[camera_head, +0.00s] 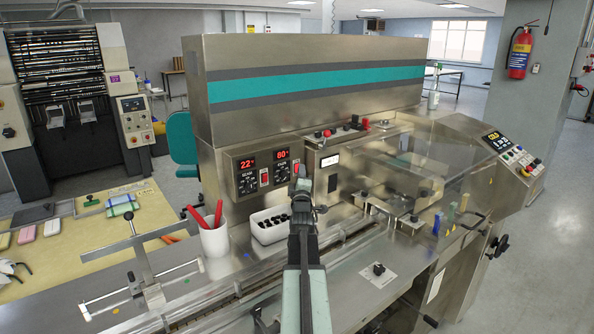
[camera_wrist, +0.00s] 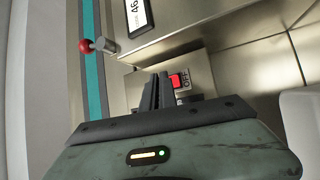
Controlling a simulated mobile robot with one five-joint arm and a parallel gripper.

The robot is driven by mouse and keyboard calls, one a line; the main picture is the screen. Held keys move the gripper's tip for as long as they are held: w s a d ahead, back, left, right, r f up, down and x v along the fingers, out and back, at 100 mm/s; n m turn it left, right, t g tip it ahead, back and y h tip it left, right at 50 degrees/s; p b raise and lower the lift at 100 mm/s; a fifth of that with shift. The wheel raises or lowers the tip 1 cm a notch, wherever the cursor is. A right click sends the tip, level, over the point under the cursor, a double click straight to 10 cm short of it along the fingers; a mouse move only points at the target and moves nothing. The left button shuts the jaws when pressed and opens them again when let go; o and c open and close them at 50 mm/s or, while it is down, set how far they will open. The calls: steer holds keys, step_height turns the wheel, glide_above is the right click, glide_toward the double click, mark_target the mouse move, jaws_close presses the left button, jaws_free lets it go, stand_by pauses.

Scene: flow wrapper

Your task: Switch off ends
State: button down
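The control panel (camera_head: 263,172) on the machine front has two red displays, the left reading about 22 and the right (camera_head: 282,154) about 80. Each has a knob below and a red switch beside it: the left switch (camera_head: 264,178) and the right switch (camera_head: 297,169). The dial captions are too small to read surely. My gripper (camera_head: 302,182) is in front of the panel's right edge, close to the right switch. In the wrist view, a red switch (camera_wrist: 176,81) marked OFF is just right of my fingertips (camera_wrist: 160,78). The fingers are together and empty; contact is not visible.
A white bin of black parts (camera_head: 270,238) and a white cup with red sticks (camera_head: 214,239) stand below the panel. A red-knobbed lever (camera_wrist: 87,46) sticks out nearby. A clear cover (camera_head: 400,160) is at right.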

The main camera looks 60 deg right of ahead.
steer(key=shift+w+r, duration=0.15)
steer(key=shift+w, duration=0.25)
steer(key=shift+s+f, duration=0.2)
steer(key=shift+f, duration=0.15)
steer(key=shift+a, duration=0.1)
steer(key=shift+s, duration=0.15)
steer(key=s, duration=0.1)
steer(key=s+a, duration=0.1)
steer(key=s, duration=0.1)
steer(key=s+r+p, duration=0.1)
steer(key=shift+s+a, duration=0.25)
steer(key=shift+s, duration=0.15)
